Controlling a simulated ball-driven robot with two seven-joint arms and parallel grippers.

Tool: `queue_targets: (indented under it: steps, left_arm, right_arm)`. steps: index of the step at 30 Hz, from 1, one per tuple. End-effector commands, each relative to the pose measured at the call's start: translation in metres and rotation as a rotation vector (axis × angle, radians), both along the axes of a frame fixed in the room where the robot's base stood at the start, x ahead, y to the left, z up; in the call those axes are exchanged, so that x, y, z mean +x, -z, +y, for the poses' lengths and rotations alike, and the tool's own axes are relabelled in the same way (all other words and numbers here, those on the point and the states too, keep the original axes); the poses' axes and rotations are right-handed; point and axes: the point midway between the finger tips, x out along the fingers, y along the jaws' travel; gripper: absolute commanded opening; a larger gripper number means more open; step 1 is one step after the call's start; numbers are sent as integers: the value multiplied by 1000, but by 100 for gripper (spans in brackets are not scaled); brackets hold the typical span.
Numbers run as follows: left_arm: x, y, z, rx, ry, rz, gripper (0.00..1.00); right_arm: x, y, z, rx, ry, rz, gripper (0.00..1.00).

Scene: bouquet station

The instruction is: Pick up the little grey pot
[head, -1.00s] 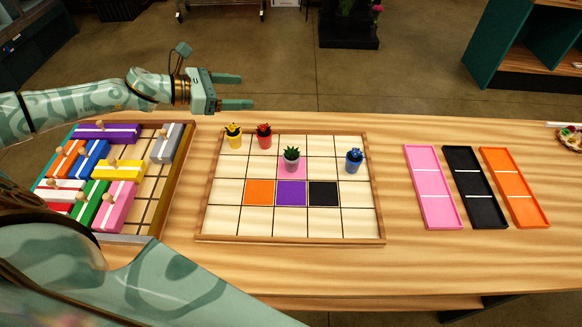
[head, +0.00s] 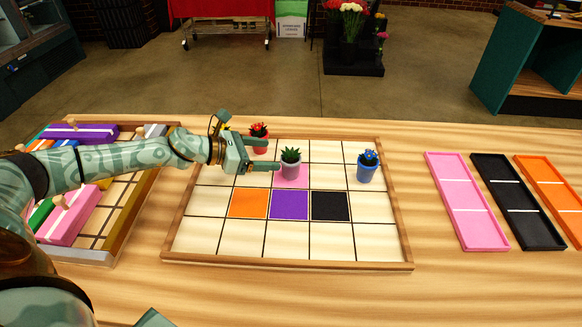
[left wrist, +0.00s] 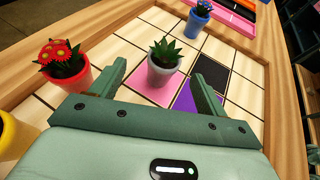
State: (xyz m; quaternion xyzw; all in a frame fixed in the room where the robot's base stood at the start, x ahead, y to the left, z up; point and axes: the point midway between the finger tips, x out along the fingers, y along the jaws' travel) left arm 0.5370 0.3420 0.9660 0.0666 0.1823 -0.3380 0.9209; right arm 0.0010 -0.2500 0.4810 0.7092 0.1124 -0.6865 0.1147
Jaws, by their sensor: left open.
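The little grey pot (head: 290,171) holds a green succulent and stands upright on the pink square (head: 291,182) of the gridded board. My left gripper (head: 264,155) is open beside it on its left, fingers pointing toward it. In the left wrist view the grey pot (left wrist: 161,76) stands ahead, at about the level of the fingertips of my left gripper (left wrist: 160,78). The pot looks to lie between the two fingers' lines; I cannot tell how far in it is. My right gripper is in no view.
A red pot (head: 258,143) is just behind my left gripper, and a yellow pot (left wrist: 12,135) is near it. A blue pot (head: 367,171) stands to the right. Pink (head: 467,205), black (head: 517,207) and orange trays lie further right. A crate of coloured blocks is at left.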

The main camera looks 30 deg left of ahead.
Motion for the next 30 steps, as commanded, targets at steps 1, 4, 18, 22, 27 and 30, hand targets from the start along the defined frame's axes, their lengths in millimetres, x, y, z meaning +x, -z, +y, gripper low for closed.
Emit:
queue_targets:
  steps: [1, 4, 18, 22, 27, 30]
  left_arm:
    - [9, 3, -8, -1, 0, -3, 75]
    - [22, 11, -18, 0, -1, -1, 75]
    - [56, 38, -58, 1, -1, 1, 75]
    - [62, 41, -62, 1, -1, 2, 75]
    - [61, 40, -62, 2, -1, 3, 75]
    - [61, 40, -62, 2, -1, 3, 53]
  right_arm:
    - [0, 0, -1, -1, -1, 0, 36]
    - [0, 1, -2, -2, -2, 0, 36]
    - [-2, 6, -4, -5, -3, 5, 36]
    - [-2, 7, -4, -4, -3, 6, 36]
    - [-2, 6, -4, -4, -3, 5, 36]
    - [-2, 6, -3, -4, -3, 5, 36]
